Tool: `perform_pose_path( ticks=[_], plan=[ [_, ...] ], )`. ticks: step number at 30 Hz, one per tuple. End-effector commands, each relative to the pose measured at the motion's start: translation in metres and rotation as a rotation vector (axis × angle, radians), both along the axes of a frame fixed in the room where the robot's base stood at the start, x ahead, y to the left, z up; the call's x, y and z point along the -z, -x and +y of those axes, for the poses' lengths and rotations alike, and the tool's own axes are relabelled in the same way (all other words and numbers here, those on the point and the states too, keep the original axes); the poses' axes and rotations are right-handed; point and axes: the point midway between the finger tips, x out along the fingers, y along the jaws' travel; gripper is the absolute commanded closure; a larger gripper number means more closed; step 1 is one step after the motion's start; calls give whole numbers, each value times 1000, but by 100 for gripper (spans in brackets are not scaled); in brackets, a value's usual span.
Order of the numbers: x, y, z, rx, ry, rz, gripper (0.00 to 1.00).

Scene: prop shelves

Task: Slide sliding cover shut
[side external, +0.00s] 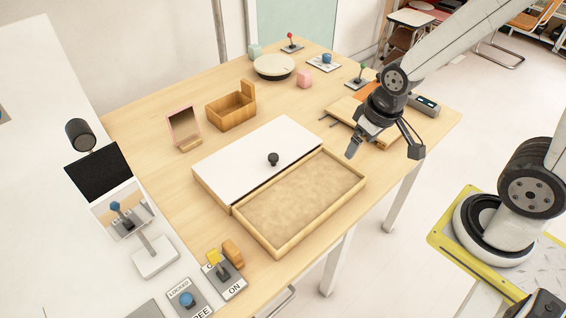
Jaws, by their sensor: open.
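The sliding cover (240,160) is a flat white panel with a dark round knob (273,159) near its right edge. It lies over the left part of a shallow wooden box on the table. The right part of the box (301,203) is uncovered and shows a bare tan inside. My gripper (383,149) is open and empty. It hangs above the table to the right of the box, apart from the cover and the knob.
A wooden board (346,109) lies beneath my gripper. A small open wooden box (231,108), a pink-framed mirror (184,126) and a round pale lidded dish (273,67) stand behind the cover.

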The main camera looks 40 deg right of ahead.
Motion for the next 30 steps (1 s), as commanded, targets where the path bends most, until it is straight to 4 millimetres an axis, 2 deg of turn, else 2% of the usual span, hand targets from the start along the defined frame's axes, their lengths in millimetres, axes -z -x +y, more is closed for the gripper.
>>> perform_pose_path(
  ticks=[7,9,14,17,23,30],
  plan=[
    [0,0,0,0,0,0,1],
    [0,0,0,1,0,0,22],
    [0,-7,1,17,-5,5,22],
    [0,-18,3,49,-14,15,22],
    [3,-55,11,169,-41,53,22],
    [14,-111,27,362,-73,112,22]
  ],
)
